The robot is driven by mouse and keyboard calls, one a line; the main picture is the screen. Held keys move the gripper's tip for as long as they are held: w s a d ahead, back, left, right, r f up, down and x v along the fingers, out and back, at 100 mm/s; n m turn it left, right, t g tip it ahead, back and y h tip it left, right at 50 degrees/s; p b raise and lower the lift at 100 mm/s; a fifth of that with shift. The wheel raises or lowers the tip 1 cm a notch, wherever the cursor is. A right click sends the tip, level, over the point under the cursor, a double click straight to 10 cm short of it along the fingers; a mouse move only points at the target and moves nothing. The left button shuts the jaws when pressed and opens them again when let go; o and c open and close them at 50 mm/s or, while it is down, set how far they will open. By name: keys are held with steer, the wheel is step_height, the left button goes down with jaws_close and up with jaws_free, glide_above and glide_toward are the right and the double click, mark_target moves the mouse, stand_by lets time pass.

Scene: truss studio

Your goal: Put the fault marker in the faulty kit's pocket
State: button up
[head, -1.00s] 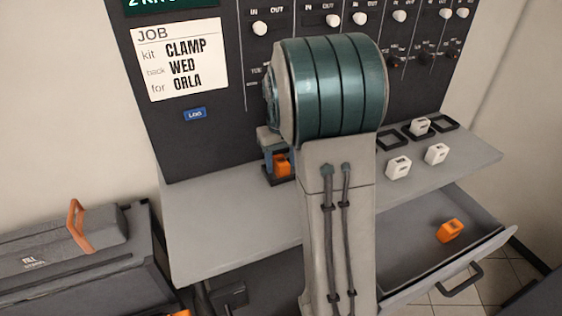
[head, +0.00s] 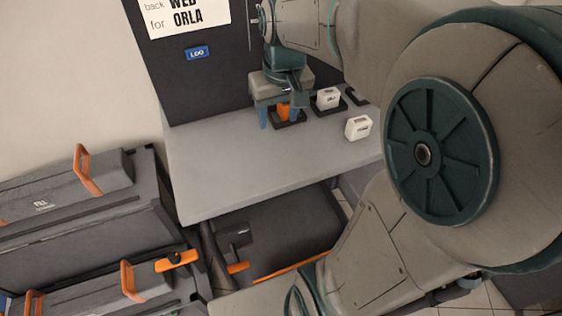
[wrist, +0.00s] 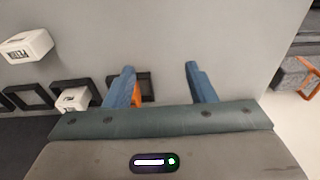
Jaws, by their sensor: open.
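An orange block (head: 283,112), likely the fault marker, sits in a small dark square frame (head: 292,123) on the grey bench. My gripper (head: 281,118) is open over it, with a blue finger to each side. In the wrist view the gripper (wrist: 160,72) shows its fingers apart. The orange block (wrist: 137,95) is partly hidden behind the left finger there, and the dark frame (wrist: 147,82) shows between the fingers, nearer the left one. Cases with orange handles, an upper (head: 60,190) and a lower (head: 80,290), stand at left. I cannot tell which is faulty or see a clear pocket.
A white block (head: 327,98) sits in another dark frame, and a loose white block (head: 358,127) lies nearer the bench edge. A job card (head: 188,15) hangs on the dark panel. The bench (head: 230,165) is clear at front left. My arm covers the right side.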

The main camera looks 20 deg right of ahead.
steer(key=s+a+f, duration=0.2)
steer(key=s, duration=0.3)
steer(key=s+a+f+t, duration=0.1)
steer(key=s, duration=0.4)
steer(key=shift+s+a+f, duration=0.25)
steer(key=shift+a+f, duration=0.15)
